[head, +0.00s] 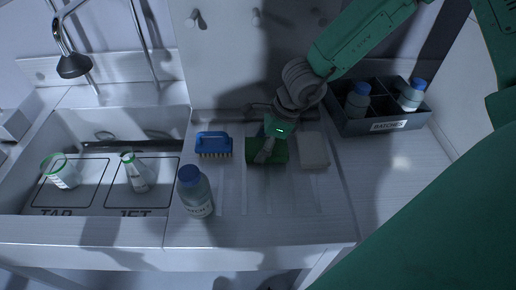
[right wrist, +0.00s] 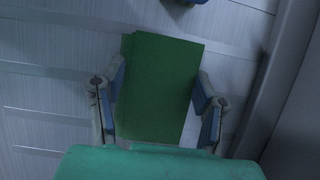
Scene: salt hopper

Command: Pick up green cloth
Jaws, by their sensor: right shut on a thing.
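The green cloth (head: 279,157) lies on the drainboard, between the blue brush and a pale block. My right gripper (head: 264,152) reaches down from above onto the cloth in the head view. In the right wrist view the green cloth (right wrist: 160,88) is a flat dark green rectangle between the two fingers of my right gripper (right wrist: 161,95). The fingers stand at its left and right sides, shut on it. My left gripper does not show.
A blue brush (head: 213,143) stands left of the cloth, and a pale block (head: 314,150) lies close on its right. A blue-capped bottle (head: 197,195) stands front left. A dark bin labelled BATCHES (head: 385,126) holds bottles at right. The sink (head: 110,123) with glassware is at left.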

